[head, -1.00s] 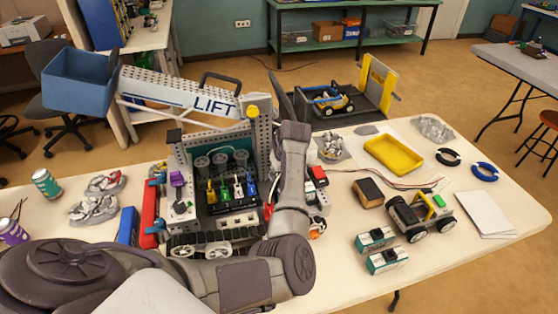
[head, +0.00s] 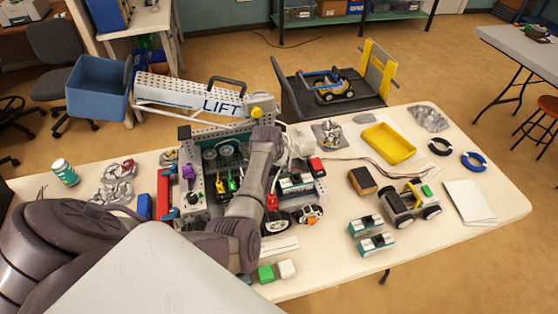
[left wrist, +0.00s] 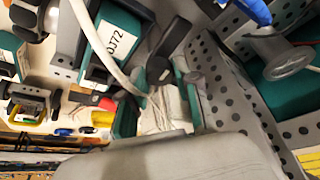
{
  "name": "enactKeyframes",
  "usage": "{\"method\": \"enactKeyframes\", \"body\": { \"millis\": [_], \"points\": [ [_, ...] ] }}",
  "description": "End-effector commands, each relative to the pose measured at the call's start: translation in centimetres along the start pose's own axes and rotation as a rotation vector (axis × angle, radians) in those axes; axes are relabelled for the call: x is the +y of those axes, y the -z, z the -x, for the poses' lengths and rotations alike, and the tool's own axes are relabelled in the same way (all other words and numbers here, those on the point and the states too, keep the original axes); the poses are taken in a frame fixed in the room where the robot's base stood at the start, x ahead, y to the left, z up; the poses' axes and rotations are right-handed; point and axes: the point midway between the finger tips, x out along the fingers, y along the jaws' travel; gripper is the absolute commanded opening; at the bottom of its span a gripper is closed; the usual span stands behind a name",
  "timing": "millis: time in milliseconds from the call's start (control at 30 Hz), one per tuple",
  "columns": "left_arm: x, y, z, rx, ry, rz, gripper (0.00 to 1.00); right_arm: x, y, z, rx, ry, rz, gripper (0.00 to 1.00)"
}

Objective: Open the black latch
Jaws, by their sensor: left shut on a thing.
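A black lever-like latch (left wrist: 174,45) shows in the upper middle of the left wrist view, slanting down to a dark block. My left gripper (left wrist: 158,78) reaches up from the grey wrist body at the bottom of that view and is shut at the latch's lower end; the exact contact is hard to see. In the head view my left arm crosses the robot on the table, bends upward and ends beside its lift tower, hiding part of it. The latch cannot be made out there. My right gripper is in neither view.
The robot with the white LIFT arm (head: 190,93) stands on the table. A grey perforated plate (left wrist: 228,95) and a teal box (left wrist: 115,45) crowd the wrist view. A yellow tray (head: 388,143), a small wheeled car (head: 405,205) and teal-and-white boxes (head: 376,244) lie to the right.

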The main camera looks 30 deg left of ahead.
Motion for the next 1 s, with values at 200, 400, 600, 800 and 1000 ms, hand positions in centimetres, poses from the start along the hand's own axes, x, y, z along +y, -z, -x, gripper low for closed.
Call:
{"method": "enactKeyframes", "body": {
  "millis": [200, 400, 600, 800, 1000],
  "points": [
    [-0.14, 0.08, 0.11, 0.000, -0.034, -0.087, 0.00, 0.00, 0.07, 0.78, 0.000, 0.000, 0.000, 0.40],
    [-0.16, 0.05, 0.03, 0.000, -0.050, -0.122, 0.00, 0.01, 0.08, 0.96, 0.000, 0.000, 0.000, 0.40],
    [-0.12, 0.04, -0.01, 0.001, -0.053, -0.132, 0.00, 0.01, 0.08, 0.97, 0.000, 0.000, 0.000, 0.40],
    [-0.12, 0.04, -0.01, 0.001, -0.053, -0.131, 0.00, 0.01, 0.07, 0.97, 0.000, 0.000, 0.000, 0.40],
    [-0.12, 0.04, -0.01, 0.000, -0.053, -0.130, 0.56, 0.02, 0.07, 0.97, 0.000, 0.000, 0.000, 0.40]
  ]
}}
